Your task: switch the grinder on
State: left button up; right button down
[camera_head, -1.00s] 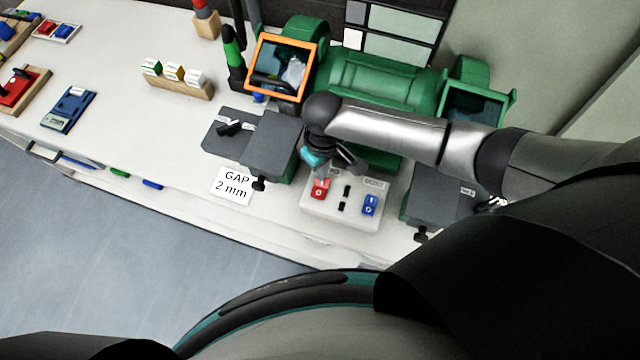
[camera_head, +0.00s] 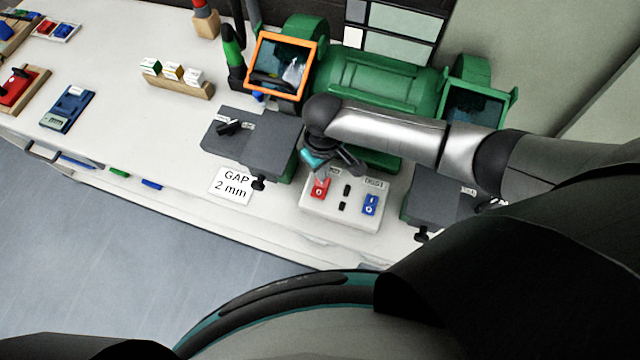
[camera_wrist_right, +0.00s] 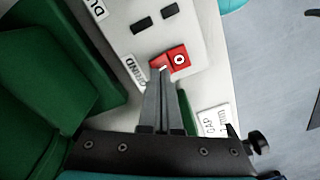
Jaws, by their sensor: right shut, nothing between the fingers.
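The green bench grinder (camera_head: 375,80) stands at the back of the bench. Its pale switch box (camera_head: 345,210) is in front, with a red rocker switch (camera_head: 319,188) on the left and a blue rocker (camera_head: 370,204) on the right. My right gripper (camera_head: 326,174) is shut and empty, pointing down at the red rocker. In the right wrist view, the shut fingertips (camera_wrist_right: 160,73) overlap the end of the red rocker (camera_wrist_right: 179,58) opposite its "O" mark, beside the GRIND label. I cannot tell whether they touch. My left gripper is out of view.
Dark grey blocks (camera_head: 270,142) and (camera_head: 435,198) flank the switch box. An orange-framed shield (camera_head: 281,67) is at the left wheel. A "GAP 2 mm" card (camera_head: 233,185) lies on the bench at left. Free bench top lies further left.

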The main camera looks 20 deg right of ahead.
jog(key=shift+f+b, duration=0.4)
jog(key=shift+f, duration=0.4)
notch_tip(320, 180, up, 7)
jog(key=p, duration=0.8)
jog(key=shift+r, duration=0.15)
dwell(0.5)
